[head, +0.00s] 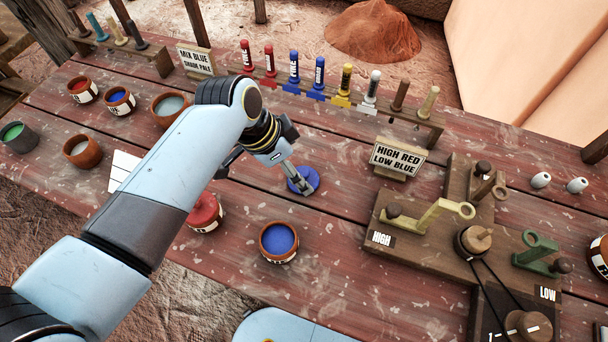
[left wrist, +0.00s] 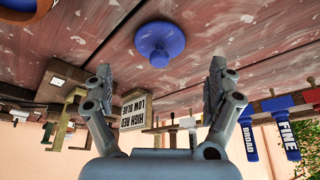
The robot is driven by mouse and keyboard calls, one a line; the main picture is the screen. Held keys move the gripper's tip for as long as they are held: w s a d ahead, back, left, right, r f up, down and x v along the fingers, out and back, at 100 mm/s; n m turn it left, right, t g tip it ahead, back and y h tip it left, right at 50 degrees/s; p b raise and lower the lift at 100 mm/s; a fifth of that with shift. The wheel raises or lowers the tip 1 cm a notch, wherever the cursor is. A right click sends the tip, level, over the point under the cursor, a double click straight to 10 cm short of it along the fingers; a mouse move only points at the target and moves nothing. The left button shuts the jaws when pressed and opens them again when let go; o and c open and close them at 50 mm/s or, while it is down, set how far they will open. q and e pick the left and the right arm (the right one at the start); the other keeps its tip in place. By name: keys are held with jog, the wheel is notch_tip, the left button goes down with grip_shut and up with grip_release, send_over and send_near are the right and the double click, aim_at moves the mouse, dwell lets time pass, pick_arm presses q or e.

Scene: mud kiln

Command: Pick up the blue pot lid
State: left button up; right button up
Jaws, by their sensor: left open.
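The blue pot lid (head: 310,178) lies flat on the table with its knob up. In the left wrist view the lid (left wrist: 160,42) sits ahead of and between the two spread fingers. My left gripper (head: 301,187) is open and empty, its fingertips over the lid's left part in the head view. In the left wrist view a gap shows between the left gripper (left wrist: 160,85) fingers and the lid. An open pot of blue paint (head: 279,240) stands in front of the lid. My right gripper is not in view.
A red-lidded pot (head: 205,212) stands left of the blue pot. A sign (head: 398,158) and a wooden lever mechanism (head: 440,225) stand to the right. A rack of coloured brushes (head: 330,92) runs behind. Table around the lid is clear.

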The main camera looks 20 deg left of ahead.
aim_at(302, 173)
pick_arm(q)
jog(key=x, duration=0.4)
jog(key=shift+w+d+f, duration=0.1)
jog(key=shift+d+f, duration=0.05)
jog(key=shift+f, duration=0.25)
jog(key=shift+c, duration=0.5)
jog(key=c, duration=1.4)
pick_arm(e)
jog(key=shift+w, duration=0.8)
